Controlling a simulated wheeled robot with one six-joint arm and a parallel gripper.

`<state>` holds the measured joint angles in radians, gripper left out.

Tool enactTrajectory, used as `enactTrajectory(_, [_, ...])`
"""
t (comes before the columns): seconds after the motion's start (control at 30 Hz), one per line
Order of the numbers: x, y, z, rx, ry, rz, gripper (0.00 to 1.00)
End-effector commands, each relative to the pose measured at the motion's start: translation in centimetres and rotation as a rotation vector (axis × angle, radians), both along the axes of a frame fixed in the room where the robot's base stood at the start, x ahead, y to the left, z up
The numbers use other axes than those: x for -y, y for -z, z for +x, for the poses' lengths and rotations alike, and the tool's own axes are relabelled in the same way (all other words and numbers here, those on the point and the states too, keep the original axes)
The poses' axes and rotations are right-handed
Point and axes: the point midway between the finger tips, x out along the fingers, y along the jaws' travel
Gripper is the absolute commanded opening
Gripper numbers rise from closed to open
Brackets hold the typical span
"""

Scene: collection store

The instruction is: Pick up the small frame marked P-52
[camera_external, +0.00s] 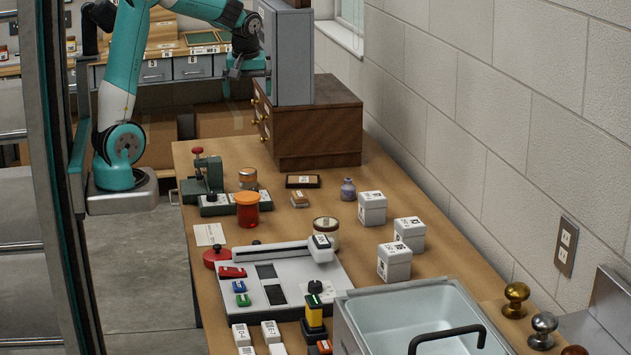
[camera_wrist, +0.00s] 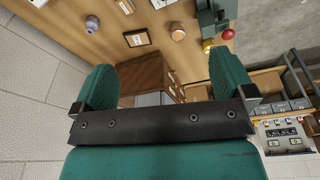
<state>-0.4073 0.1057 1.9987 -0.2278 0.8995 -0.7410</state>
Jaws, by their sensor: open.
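A small dark-edged frame (camera_external: 303,181) with a pale face lies flat on the wooden table, in front of the brown drawer cabinet. It also shows in the wrist view (camera_wrist: 137,38), near the top. Its marking is too small to read, so I cannot tell whether it is P-52. My gripper (camera_external: 246,68) is raised at the far end of the table, beside a grey box on the cabinet and well away from the frame. In the wrist view my gripper (camera_wrist: 160,80) has its two teal fingers wide apart with nothing held between them.
The brown cabinet (camera_external: 320,130) bears the tall grey box (camera_external: 287,55). Near the frame are a purple jar (camera_external: 348,189), an orange-red jar (camera_external: 247,209) and several white boxes (camera_external: 372,208). A sink (camera_external: 420,310) is at the front; a wall borders the right.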

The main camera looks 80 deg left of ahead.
Motion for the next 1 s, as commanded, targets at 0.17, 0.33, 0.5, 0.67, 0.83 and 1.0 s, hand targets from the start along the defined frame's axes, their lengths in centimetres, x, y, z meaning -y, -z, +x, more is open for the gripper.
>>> enactTrajectory(0.17, [-5.9, 3.1, 9.2, 0.094, -0.465, -0.129, 1.00])
enactTrajectory(0.33, [-12.3, 7.3, 14.8, 0.139, -0.897, -0.227, 1.00])
enactTrajectory(0.5, [-18.1, 12.3, 17.2, 0.159, -1.277, -0.280, 1.00])
enactTrajectory(0.67, [-21.2, 15.5, 17.4, 0.167, -1.505, -0.296, 1.00])
enactTrajectory(0.83, [-22.2, 17.2, 17.3, 0.170, -1.592, -0.298, 1.00])
enactTrajectory(1.0, [-22.1, 20.7, 17.7, 0.167, -1.595, -0.298, 1.00])
